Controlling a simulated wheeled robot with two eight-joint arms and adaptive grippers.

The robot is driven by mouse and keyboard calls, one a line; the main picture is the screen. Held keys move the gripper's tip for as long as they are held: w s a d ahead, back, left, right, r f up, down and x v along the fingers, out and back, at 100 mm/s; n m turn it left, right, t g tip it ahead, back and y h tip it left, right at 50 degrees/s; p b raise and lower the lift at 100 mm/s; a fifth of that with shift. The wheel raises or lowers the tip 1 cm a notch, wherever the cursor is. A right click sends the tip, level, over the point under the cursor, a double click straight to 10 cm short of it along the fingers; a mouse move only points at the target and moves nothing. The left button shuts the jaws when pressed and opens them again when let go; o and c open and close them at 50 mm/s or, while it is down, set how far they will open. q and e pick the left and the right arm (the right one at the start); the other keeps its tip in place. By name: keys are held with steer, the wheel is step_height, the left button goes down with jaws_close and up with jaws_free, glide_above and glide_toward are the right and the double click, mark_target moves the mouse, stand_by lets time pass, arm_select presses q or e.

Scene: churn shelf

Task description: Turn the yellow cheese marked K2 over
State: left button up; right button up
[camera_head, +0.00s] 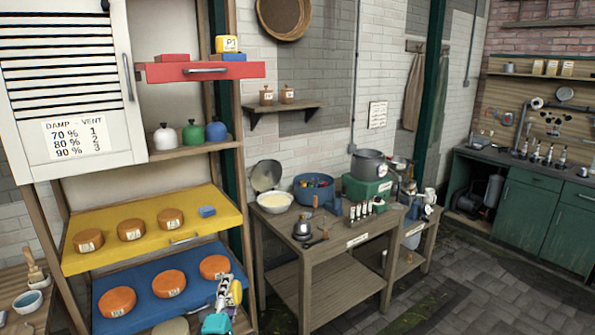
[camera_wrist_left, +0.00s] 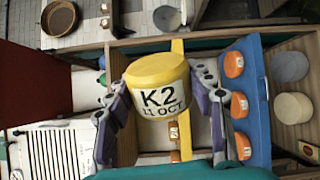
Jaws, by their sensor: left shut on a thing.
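The yellow cheese marked K2 (camera_wrist_left: 158,85) is a short cylinder with a white label reading "K2" and "11 OCT". My left gripper (camera_wrist_left: 162,98) is shut on it, one finger on each side. In the head view my left gripper (camera_head: 229,291) is low, at the right end of the blue drawer, with the cheese (camera_head: 237,291) small and partly hidden by the fingers. In the wrist view the shelf lies sideways, while the label reads nearly upright. The cheese appears held clear of the shelf boards. My right gripper is not in view.
The blue drawer (camera_head: 136,285) and yellow drawer (camera_head: 100,244) hold orange cheeses. A workbench (camera_head: 300,255) stands right of the shelf, with floor (camera_head: 450,285) beyond.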

arm_select(q)
steer(key=n+b, duration=0.1)
steer(key=n, duration=0.4)
steer(key=shift+f+n, duration=0.1)
steer(key=shift+n, duration=0.2)
steer(key=n, duration=0.6)
steer(key=shift+b, duration=0.35)
steer(key=n, duration=0.5)
